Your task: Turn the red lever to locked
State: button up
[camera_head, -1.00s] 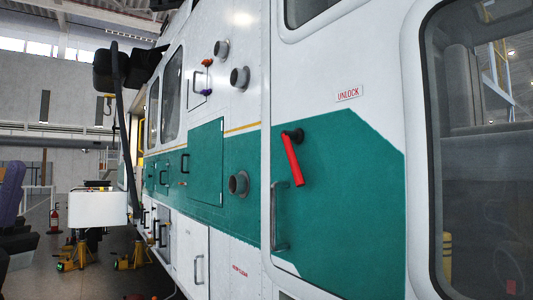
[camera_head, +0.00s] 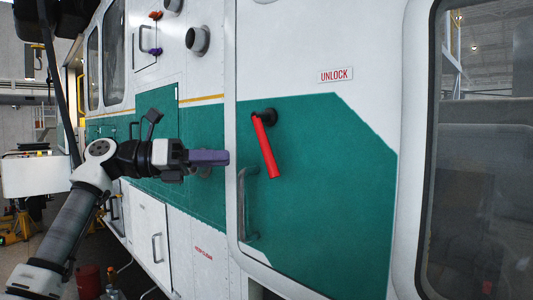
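The red lever (camera_head: 265,147) is on the helicopter's door, on the green panel. It hangs down from a dark round pivot (camera_head: 270,116), tilted slightly so its free end points down and to the right. A white label (camera_head: 336,74) reading UNLOCK is above and to the right of the lever. My gripper (camera_head: 226,158) reaches in from the left, with purple fingers pointing right toward the lever. It is apart from the lever in the picture. The fingers are seen side-on, so I cannot tell whether they are open or shut.
A grey vertical door handle (camera_head: 243,205) is below and left of the lever. A large window (camera_head: 480,160) is at the right. The green panel right of the lever is clear.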

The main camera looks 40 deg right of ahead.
aim_at(269, 169)
jog(key=p+x, duration=0.2)
jog(key=x, duration=0.8)
jog(key=shift+s+d+p, duration=0.15)
jog(key=shift+d+p, duration=0.15)
jog(key=shift+p, duration=0.05)
grip_shut()
